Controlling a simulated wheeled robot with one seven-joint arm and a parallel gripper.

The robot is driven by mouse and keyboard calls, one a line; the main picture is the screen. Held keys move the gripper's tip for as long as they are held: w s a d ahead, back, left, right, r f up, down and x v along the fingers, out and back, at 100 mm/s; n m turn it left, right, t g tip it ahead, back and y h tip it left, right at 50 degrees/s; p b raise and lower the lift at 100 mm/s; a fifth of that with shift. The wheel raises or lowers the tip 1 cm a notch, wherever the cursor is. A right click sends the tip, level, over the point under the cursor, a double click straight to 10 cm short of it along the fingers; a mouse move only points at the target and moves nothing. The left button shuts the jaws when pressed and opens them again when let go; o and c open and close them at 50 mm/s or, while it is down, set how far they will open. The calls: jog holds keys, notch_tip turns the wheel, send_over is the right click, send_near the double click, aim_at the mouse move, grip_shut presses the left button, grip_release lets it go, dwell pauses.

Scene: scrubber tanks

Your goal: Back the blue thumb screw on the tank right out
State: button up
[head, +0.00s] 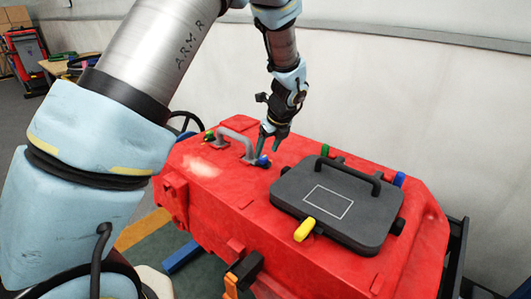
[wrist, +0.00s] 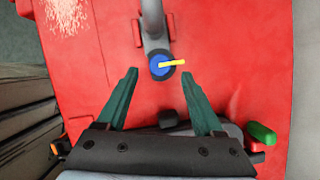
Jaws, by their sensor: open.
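The blue thumb screw (wrist: 159,66) sits on the foot of a grey handle on the red tank (head: 200,180). A thin yellow bar (wrist: 174,63) points right from it in the wrist view. In the head view the screw (head: 262,161) is a small blue knob at the handle's near right end. My gripper (head: 270,147) is open, fingers pointing down over the screw. In the wrist view my gripper (wrist: 159,73) has one green finger left and one right of the screw, both apart from it. The screw's threads are hidden.
The grey handle (head: 237,137) rises beside the screw. A dark lid (head: 290,200) with a black handle lies to the right, with yellow (head: 304,230), green (head: 325,150) and blue (head: 399,179) knobs around it. Another green knob (head: 210,135) stands at the left.

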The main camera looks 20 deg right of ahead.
aim_at(264, 157)
jog(key=shift+x, duration=1.6)
grip_shut()
